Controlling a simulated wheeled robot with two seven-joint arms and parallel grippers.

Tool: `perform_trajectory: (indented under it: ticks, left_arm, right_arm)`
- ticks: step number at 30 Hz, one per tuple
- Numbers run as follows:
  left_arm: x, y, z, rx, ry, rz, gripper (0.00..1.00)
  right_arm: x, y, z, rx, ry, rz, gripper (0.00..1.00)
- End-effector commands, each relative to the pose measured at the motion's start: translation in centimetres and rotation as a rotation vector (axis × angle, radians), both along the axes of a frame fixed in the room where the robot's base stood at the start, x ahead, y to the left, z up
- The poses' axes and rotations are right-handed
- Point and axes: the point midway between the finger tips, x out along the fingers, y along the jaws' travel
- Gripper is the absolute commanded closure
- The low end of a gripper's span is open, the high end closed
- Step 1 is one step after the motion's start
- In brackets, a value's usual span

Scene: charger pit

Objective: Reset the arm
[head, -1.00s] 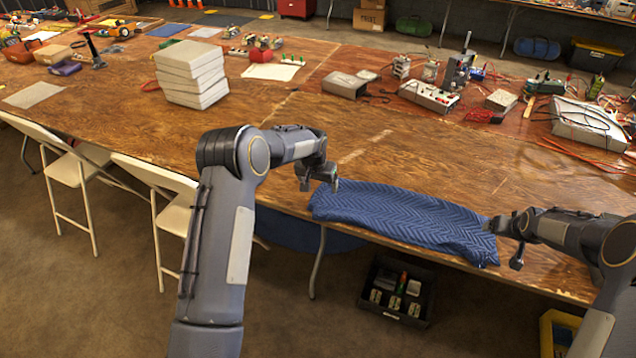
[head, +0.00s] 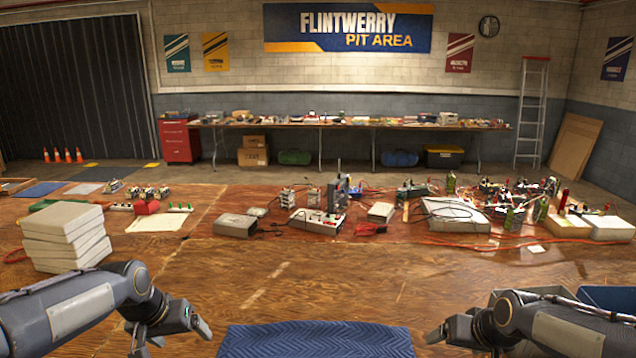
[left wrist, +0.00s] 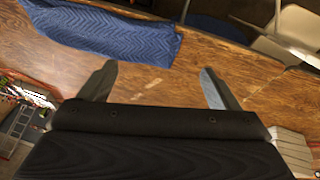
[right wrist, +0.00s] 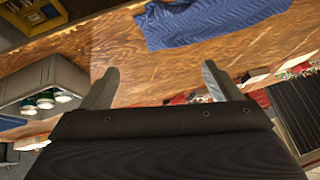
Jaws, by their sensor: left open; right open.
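My left gripper (head: 172,328) is at the lower left of the head view, above the wooden table. Its two fingers stand apart with nothing between them in the left wrist view (left wrist: 158,85). My right gripper (head: 440,338) is at the lower right of the head view. Its fingers are also apart and empty in the right wrist view (right wrist: 160,85). A blue zigzag-patterned cloth (head: 316,340) lies at the table's near edge between the two grippers, touching neither. It also shows in the left wrist view (left wrist: 110,32) and the right wrist view (right wrist: 215,18).
A stack of pale boxes (head: 66,238) stands on the table (head: 290,275) beyond my left arm. Chargers, wires and a grey case (head: 450,214) fill the far side. Grey and blue bins (head: 610,299) are near my right arm. The table's middle is clear.

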Motion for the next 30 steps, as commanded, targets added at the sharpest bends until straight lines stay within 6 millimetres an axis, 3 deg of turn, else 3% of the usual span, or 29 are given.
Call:
perform_trajectory:
  ticks: [1,3,6,12,15,21,30]
  left_arm:
    - [-2.9,-0.3,1.6,-0.020,-0.017,0.004,0.16]
    - [-6.6,-0.9,2.9,-0.048,-0.031,0.008,0.16]
    - [-12.0,-2.0,3.9,-0.088,-0.052,0.011,0.16]
    - [-21.5,-4.8,3.1,-0.153,-0.091,0.008,0.16]
    - [-24.6,-6.1,2.0,-0.175,-0.101,0.005,0.16]
    - [-27.3,-7.3,0.6,-0.197,-0.113,0.002,0.16]
    - [-27.4,-7.3,0.5,-0.198,-0.112,0.003,0.16]
  right_arm:
    - [-2.7,0.2,1.6,0.023,-0.004,-0.003,0.16]
    - [-6.4,1.0,2.9,0.055,0.003,0.000,0.16]
    - [-11.7,2.2,4.2,0.095,0.012,0.010,0.16]
    - [-21.2,5.0,4.0,0.150,0.031,0.039,0.16]
    - [-24.4,6.1,3.2,0.164,0.038,0.050,0.16]
    - [-27.2,7.2,2.1,0.175,0.048,0.063,0.16]
    - [-27.3,7.3,2.1,0.176,0.050,0.064,0.16]
